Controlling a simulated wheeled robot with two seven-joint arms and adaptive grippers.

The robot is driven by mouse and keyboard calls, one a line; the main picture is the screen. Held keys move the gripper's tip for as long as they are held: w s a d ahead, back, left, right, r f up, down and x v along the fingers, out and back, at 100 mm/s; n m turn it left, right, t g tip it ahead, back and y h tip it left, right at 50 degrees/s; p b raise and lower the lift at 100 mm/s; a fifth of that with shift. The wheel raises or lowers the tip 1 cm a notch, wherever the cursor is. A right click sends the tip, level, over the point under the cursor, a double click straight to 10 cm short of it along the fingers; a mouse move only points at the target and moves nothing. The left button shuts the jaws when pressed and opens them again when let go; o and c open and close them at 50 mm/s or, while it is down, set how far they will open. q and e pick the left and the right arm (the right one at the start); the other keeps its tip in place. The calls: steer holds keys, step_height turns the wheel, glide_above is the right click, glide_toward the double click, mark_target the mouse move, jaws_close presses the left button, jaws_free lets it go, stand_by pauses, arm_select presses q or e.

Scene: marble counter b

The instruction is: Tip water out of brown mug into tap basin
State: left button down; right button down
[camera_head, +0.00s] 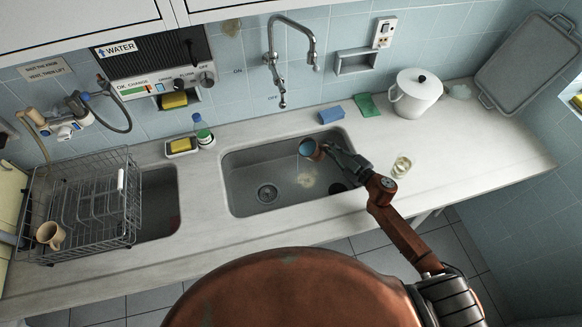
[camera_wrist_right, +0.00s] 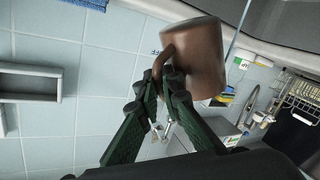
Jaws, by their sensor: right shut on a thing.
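The brown mug (camera_head: 309,150) is tilted over the tap basin (camera_head: 243,191), with its blue-looking opening toward the left. A thin stream of water (camera_head: 298,165) falls from its rim, and a pale wet patch (camera_head: 306,180) shows on the basin floor. My right gripper (camera_head: 335,155) reaches in over the basin from the right. In the wrist view, my right gripper (camera_wrist_right: 168,88) is shut on the handle of the brown mug (camera_wrist_right: 200,65), and a thin pale stream (camera_wrist_right: 238,35) shows beside it. My left gripper is not in view.
The tap (camera_head: 283,85) stands behind the basin. A wire rack (camera_head: 98,200) with a beige mug (camera_head: 50,235) stands at left. A bottle (camera_head: 203,132), blue sponge (camera_head: 331,115), white pot (camera_head: 415,95) and glass (camera_head: 402,166) stand around the basin. The front counter strip is clear.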

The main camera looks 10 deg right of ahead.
mark_target(318, 148)
steer(key=shift+s+a+f+n, duration=0.1)
steer(key=shift+a+f+n, duration=0.3)
steer(key=shift+a, duration=0.1)
steer(key=shift+s+a+f+n+h+b, duration=0.1)
steer(key=shift+a+f+n+h+b, duration=0.35)
steer(key=shift+f+n+b, duration=0.25)
stand_by(0.9)
steer(key=shift+s+a+r+n+h+p, duration=0.1)
steer(key=shift+a+r+n+h+p, duration=0.2)
steer(key=shift+r+n+p, duration=0.4)
steer(key=shift+a+r+n+h+p, duration=0.15)
steer(key=shift+a+r+n+p, duration=0.25)
steer(key=shift+p, duration=0.6)
stand_by(0.4)
steer(key=shift+a+r+n+p, duration=0.3)
steer(key=shift+r+p, duration=0.1)
steer(key=shift+p, duration=0.6)
